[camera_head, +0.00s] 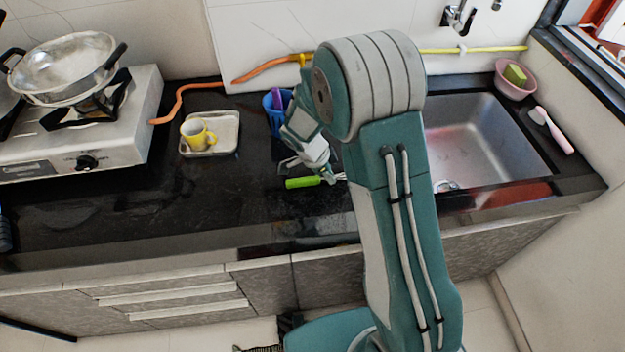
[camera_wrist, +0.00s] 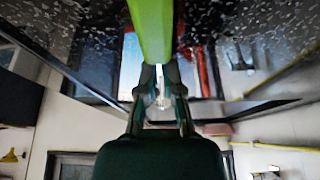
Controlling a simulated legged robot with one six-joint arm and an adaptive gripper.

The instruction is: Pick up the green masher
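The green masher's bright green handle (camera_head: 302,183) shows in the head view on or just above the dark counter, pointing left from my gripper. My gripper (camera_head: 329,177) is at the right end of this handle, partly covered by my wrist. In the wrist view, the green handle (camera_wrist: 152,28) runs from the fingers to the top edge. My gripper's two dark fingers (camera_wrist: 160,76) are close together around the masher near the handle's lower end. A pale metallic part (camera_wrist: 162,92) shows between them. The masher's head is not clearly visible.
A blue container (camera_head: 270,108) stands behind my wrist. A yellow cup (camera_head: 198,135) sits on a cream tray (camera_head: 228,127) to the left, beyond it a stove (camera_head: 135,115) with a pan (camera_head: 68,66). A metal sink (camera_head: 490,145) lies to the right. The front-left counter is mostly clear.

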